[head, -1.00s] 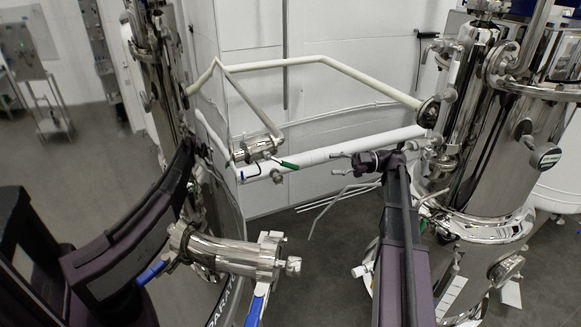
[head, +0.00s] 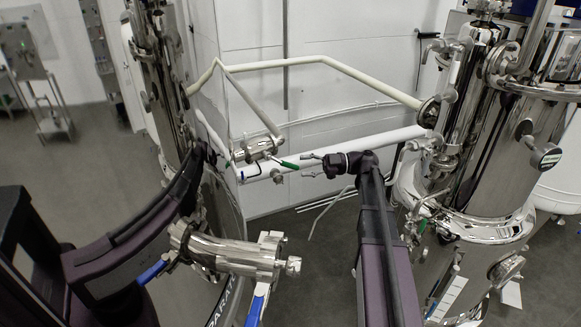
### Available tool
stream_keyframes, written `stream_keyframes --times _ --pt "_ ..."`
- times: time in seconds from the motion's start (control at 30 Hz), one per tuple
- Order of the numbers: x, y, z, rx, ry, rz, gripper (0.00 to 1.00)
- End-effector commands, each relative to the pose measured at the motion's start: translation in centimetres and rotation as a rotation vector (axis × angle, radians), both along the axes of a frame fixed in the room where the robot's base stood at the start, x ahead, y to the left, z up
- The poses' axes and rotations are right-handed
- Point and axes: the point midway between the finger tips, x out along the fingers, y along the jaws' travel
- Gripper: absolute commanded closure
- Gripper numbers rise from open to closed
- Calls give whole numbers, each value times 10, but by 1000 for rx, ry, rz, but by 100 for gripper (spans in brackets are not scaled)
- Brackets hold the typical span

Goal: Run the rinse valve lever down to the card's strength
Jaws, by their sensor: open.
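A steel valve (head: 255,148) with a green-handled lever (head: 288,164) sits at the middle of the head view, by the white pipes. The lever slopes slightly down to the right. My gripper (head: 311,165) is open, its fingers pointing left, just right of the lever's tip in the picture. I see no contact and cannot judge the gap in depth. No label shows which valve is the rinse valve. A pale card-like strip (head: 446,299) hangs low on the right tank; its markings are too small to read.
Polished tanks stand at the left and right (head: 490,130). A large steel valve (head: 230,252) with blue levers is at the lower left. A thick white pipe (head: 380,140) crosses behind my gripper. Another green handle (head: 421,227) is on the right tank. Bare floor shows below the pipes.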

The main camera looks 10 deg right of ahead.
Motion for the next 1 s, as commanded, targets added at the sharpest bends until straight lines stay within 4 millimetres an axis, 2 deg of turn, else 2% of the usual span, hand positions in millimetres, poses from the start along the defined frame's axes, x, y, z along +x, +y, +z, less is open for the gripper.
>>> stream_keyframes --times 0.1,0.33,0.8,1.0 --pt "2 17 0 0 0 1 42" --pt "5 38 0 0 0 0 42" --pt "6 45 0 0 0 -1 42" --pt "6 45 0 0 0 -1 100"
